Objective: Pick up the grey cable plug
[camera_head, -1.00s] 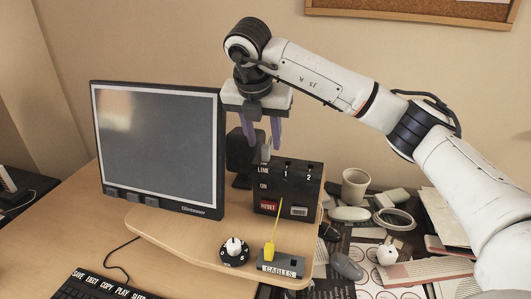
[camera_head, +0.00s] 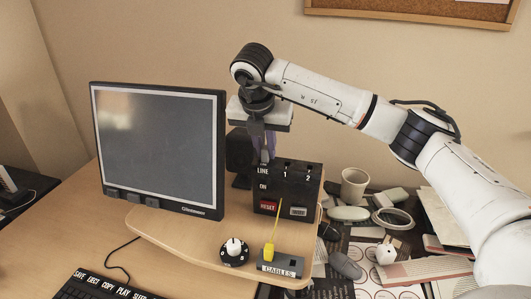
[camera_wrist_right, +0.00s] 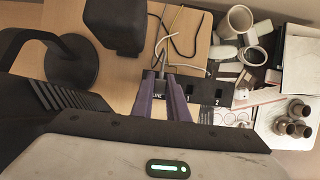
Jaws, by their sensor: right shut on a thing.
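The grey cable plug (camera_head: 264,156) stands at the top of the black switch box (camera_head: 296,190), by the LINE label. It is mostly hidden by the fingers. My right gripper (camera_head: 263,151) points down over that corner, with its purple fingers shut on the plug. In the right wrist view the fingers (camera_wrist_right: 168,94) reach the box's LINE corner, and a pale cable (camera_wrist_right: 172,28) runs away beyond them. My left gripper is not in view.
A monitor (camera_head: 160,145) stands close left of the gripper, with a dark speaker (camera_head: 239,152) behind. A yellow plug (camera_head: 268,250) stands in the CABLES holder (camera_head: 281,266) in front, beside a round dial (camera_head: 235,252). A mug (camera_head: 354,186) and clutter lie to the right.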

